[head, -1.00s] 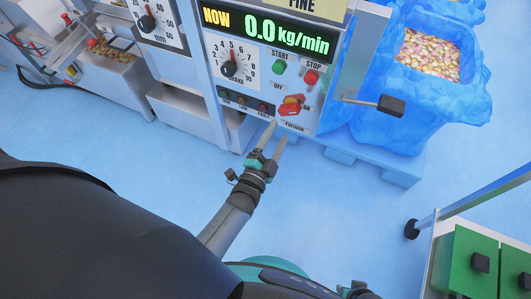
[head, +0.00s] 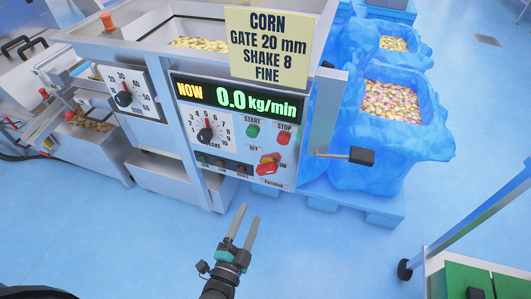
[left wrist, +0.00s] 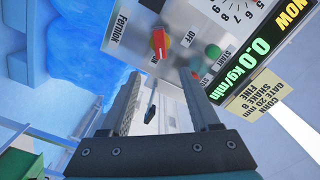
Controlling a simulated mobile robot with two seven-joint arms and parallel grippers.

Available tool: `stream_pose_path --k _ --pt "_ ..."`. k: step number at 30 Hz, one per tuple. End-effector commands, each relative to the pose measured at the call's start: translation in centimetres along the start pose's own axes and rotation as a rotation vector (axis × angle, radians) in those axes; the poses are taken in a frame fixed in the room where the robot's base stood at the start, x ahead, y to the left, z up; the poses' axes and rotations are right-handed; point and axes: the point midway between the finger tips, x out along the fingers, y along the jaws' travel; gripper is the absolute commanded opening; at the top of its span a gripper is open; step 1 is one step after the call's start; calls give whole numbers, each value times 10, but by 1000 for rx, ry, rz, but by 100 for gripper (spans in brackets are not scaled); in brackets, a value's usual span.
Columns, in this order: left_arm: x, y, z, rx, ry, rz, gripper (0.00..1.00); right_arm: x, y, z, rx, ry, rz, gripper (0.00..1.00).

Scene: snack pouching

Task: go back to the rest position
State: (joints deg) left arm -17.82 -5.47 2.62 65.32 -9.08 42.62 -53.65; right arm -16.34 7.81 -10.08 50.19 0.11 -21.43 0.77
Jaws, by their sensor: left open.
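My left gripper (head: 248,211) is open and empty. It hangs in front of and below the machine's control panel, apart from it, with its fingers pointing towards the machine. In the left wrist view the two fingers of my left gripper (left wrist: 160,100) stand apart with nothing between them. The red rotary switch (head: 266,165) is on the lower right of the panel, and it also shows in the left wrist view (left wrist: 159,42). The display (head: 240,99) reads NOW 0.0 kg/min. My right gripper is not in view.
A yellow sign (head: 267,46) reads CORN, GATE 20 mm, SHAKE 8, FINE. Blue-lined bins (head: 400,150) of snack pieces stand on a blue pallet (head: 375,208) at right. A cart with green panels (head: 465,280) is at lower right. Blue floor around my left gripper is clear.

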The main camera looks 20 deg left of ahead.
Motion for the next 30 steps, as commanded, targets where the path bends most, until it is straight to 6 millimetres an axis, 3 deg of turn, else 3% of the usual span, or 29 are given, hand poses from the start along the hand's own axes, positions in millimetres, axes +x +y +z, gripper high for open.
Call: stream_pose_path --k 6,8,11,15,19,24,27,30 --pt "-1 5 4 -16 -11 23 62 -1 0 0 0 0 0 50" --pt "-4 16 11 -51 -36 70 62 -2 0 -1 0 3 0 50" --pt "-20 50 35 -159 -130 213 62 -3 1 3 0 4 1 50" --pt "-71 110 88 -359 -387 467 62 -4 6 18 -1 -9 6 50" --pt "-140 146 139 -506 -695 634 62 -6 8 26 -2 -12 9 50" --pt "-216 157 185 -601 -1036 715 62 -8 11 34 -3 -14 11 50" --pt "-242 156 198 -622 -1150 722 62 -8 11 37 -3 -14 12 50" --pt "-254 155 204 -631 -1202 723 62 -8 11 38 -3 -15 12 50"
